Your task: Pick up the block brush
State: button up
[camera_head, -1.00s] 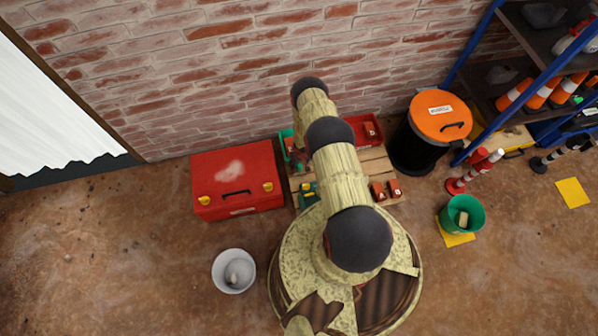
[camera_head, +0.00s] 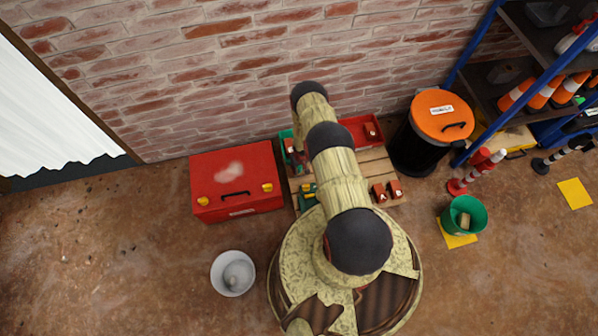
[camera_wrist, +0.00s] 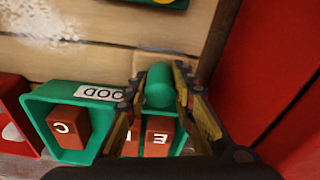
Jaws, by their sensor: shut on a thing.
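My gripper (camera_wrist: 161,76) shows in the wrist view with its two fingers closed around a green rounded piece, the block brush (camera_wrist: 159,90). Its lower end is hidden between the fingers. A brown brick marked E (camera_wrist: 158,138) lies behind and below the fingers. A brick marked C (camera_wrist: 67,127) lies in the tray. In the head view my arm covers most of the gripper and the brush.
A red toolbox (camera_head: 236,180) stands left of the wooden pallet (camera_head: 372,163). A red tray (camera_head: 357,130) and two bricks (camera_head: 386,191) are on the pallet. An orange-lidded bin (camera_head: 441,115) stands to the right. A white bucket (camera_head: 232,272) stands at front left. The brick wall is close behind.

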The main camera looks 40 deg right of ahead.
grip_shut()
jog(key=shift+r, duration=0.15)
notch_tip(320, 180, up, 4)
jog(key=p, duration=0.2)
jog(key=shift+s+a+f+p, duration=0.1)
jog(key=shift+s+f+p, duration=0.05)
jog(key=shift+f+p, duration=0.15)
jog(key=shift+s+r+p, duration=0.2)
jog(key=shift+r+p, duration=0.2)
jog(key=shift+p, duration=0.15)
jog(key=s+a+r+p, duration=0.6)
jog(key=s+r+p, duration=0.2)
jog(key=s, duration=0.3)
jog(key=shift+s+r+p, duration=0.25)
jog(key=shift+s+p, duration=0.15)
jog(key=shift+p, duration=0.15)
